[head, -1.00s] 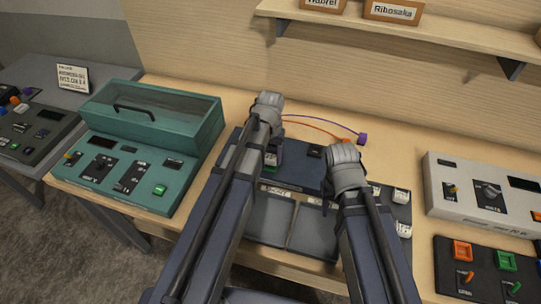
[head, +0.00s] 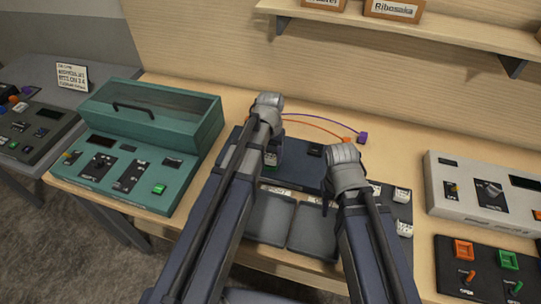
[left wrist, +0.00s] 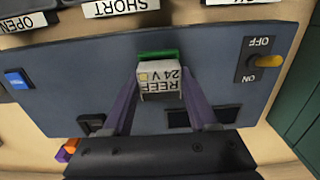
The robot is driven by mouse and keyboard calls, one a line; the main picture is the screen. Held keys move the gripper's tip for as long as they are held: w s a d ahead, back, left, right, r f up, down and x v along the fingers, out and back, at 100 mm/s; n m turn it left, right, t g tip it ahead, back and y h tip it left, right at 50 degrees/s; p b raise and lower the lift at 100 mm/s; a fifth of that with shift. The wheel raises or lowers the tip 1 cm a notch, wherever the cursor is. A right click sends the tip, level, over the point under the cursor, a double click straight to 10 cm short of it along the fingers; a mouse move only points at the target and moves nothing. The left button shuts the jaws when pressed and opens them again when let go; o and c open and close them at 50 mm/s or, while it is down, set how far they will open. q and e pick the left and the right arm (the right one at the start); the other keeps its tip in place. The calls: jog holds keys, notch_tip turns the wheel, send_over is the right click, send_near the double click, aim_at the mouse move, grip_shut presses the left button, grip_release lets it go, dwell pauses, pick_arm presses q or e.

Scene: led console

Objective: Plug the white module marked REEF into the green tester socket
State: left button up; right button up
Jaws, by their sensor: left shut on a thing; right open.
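The white module marked REEF 24 V (left wrist: 160,78) is between the two fingers of my left gripper (left wrist: 161,88), which is shut on it. The green tester socket (left wrist: 158,55) shows as a strip at the module's far edge, on the dark blue tester panel (left wrist: 220,75). The module hides most of the socket; I cannot tell how deep it sits.
An amber ON/OFF switch (left wrist: 268,61) and a blue button (left wrist: 18,79) sit on the tester. A teal console (head: 130,175) stands left, a pale console (head: 470,190) right.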

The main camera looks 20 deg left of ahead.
jog(key=shift+f, duration=0.1)
pick_arm(q)
jog(key=o, duration=1.5)
jog(key=shift+c, duration=0.2)
jog(key=shift+o, duration=0.5)
jog(key=shift+r+p, duration=3.5)
pick_arm(e)
notch_tip(320, 180, up, 7)
